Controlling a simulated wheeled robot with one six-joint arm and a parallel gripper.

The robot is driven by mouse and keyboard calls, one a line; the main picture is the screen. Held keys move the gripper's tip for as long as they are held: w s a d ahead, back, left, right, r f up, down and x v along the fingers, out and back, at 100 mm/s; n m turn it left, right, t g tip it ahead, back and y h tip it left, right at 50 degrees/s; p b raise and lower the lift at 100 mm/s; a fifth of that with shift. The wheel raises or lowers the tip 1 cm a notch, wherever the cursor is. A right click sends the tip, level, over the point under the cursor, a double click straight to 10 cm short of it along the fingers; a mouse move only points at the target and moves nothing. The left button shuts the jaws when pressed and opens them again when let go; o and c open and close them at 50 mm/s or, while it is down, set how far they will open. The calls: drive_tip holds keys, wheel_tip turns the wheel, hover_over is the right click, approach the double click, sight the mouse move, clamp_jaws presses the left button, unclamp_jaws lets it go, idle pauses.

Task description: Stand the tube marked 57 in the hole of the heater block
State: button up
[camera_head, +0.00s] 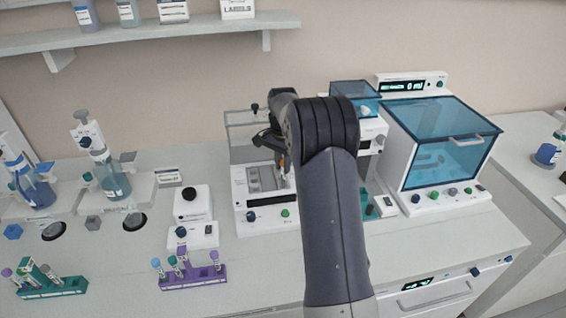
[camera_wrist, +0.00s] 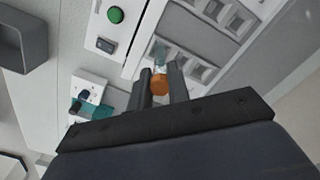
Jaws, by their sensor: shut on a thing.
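My gripper (camera_wrist: 161,82) is shut on a tube with an orange cap (camera_wrist: 160,85); a little of its pale body shows past the fingers. No number can be read on it. In the head view the orange cap (camera_head: 281,163) shows small beside my arm, which hides most of the gripper. The heater block, a white device (camera_head: 251,217) with a grey block on top, stands below the gripper. In the wrist view its grey wells (camera_wrist: 200,72) lie just beyond the tube. I cannot tell whether the tube tip is inside a hole.
A purple rack (camera_head: 193,282) and a green rack (camera_head: 62,288) with capped tubes stand at the front left. A white mixer-like device (camera_head: 192,222) is left of the heater block. A large blue-lidded machine (camera_head: 440,150) stands to the right. A shelf (camera_head: 130,40) hangs above.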

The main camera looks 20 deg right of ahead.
drive_tip(key=shift+f, duration=0.2)
drive_tip(key=o, duration=0.9)
drive_tip(key=shift+c, duration=0.2)
drive_tip(key=shift+r, duration=0.15)
wheel_tip(320, 180, up, 11)
drive_tip(key=shift+f+b, duration=0.2)
drive_tip(key=shift+b, duration=0.5)
